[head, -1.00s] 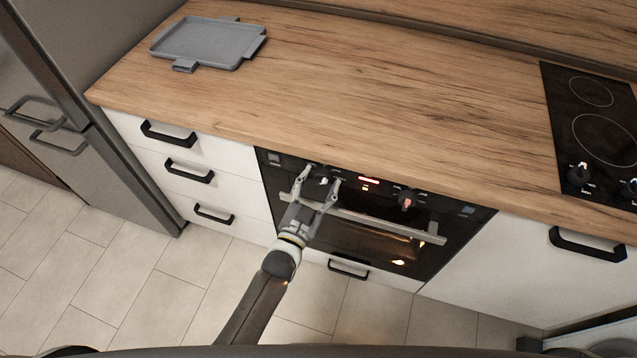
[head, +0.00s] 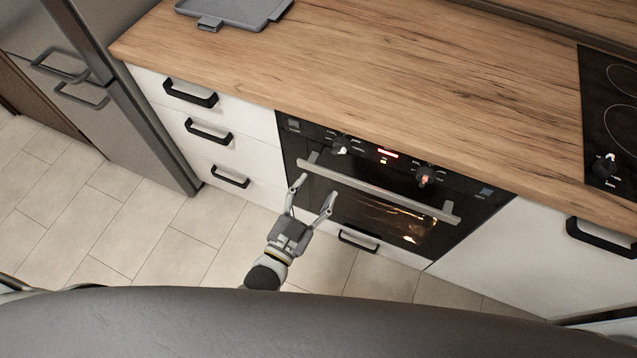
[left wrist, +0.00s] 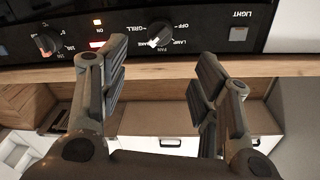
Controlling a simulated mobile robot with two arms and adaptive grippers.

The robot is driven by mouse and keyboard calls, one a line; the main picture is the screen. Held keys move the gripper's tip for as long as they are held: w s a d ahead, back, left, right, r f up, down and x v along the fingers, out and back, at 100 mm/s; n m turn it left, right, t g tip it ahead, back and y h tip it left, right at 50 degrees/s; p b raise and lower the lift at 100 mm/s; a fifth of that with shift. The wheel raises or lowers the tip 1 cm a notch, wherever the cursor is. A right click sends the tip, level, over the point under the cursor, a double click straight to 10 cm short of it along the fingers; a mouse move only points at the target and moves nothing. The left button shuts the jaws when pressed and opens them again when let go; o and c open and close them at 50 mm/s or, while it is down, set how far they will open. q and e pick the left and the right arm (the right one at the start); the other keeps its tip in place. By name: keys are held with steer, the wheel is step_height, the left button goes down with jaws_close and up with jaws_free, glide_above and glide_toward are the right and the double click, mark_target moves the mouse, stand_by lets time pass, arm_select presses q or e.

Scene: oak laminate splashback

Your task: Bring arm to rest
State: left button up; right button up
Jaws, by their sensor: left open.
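My left gripper (head: 316,192) is open and empty in the head view, in front of the built-in oven (head: 380,200) and near the left part of its handle. I see no object between its fingers. In the left wrist view, both fingers of the left gripper (left wrist: 160,85) are spread apart. Beyond them are the oven's control panel and a knob (left wrist: 160,36). In the head view the oven door looks shut, and its window glows. My right gripper is not in view.
A wooden countertop (head: 350,75) runs above the oven, with a grey tray (head: 235,10) at the back left. A cooktop (head: 612,120) is at the right. White drawers with black handles (head: 208,132) stand left of the oven, beside a steel fridge (head: 130,90). The tiled floor (head: 130,235) is clear.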

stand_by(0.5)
arm_select(q)
steer(key=s+a+f+n+g+y, duration=0.1)
steer(key=s+a+f+g, duration=0.15)
steer(key=f, duration=0.55)
steer(key=s+a+f+g+y, duration=0.1)
steer(key=s+a+f+g, duration=0.15)
steer(key=f, duration=0.55)
steer(key=s+a+f+n+g+y, duration=0.15)
steer(key=s+f, duration=0.25)
steer(key=f, duration=0.4)
steer(key=s+a+f+n+g+y, duration=0.1)
steer(key=s+a+f+g, duration=0.2)
steer(key=s, duration=0.5)
steer(key=s+a+f+g+y, duration=0.1)
steer(key=s+a+f+g, duration=0.2)
steer(key=s+a+f, duration=0.2)
steer(key=s+a+f+n+g+y, duration=0.1)
steer(key=s+a+f+g, duration=0.2)
steer(key=s+f, duration=0.5)
steer(key=s+a, duration=0.1)
steer(key=s, duration=0.2)
steer(key=shift+s+a+f+n, duration=0.15)
steer(key=shift+s+f+n, duration=0.05)
steer(key=shift+s+n, duration=0.2)
steer(key=shift+g, duration=0.25)
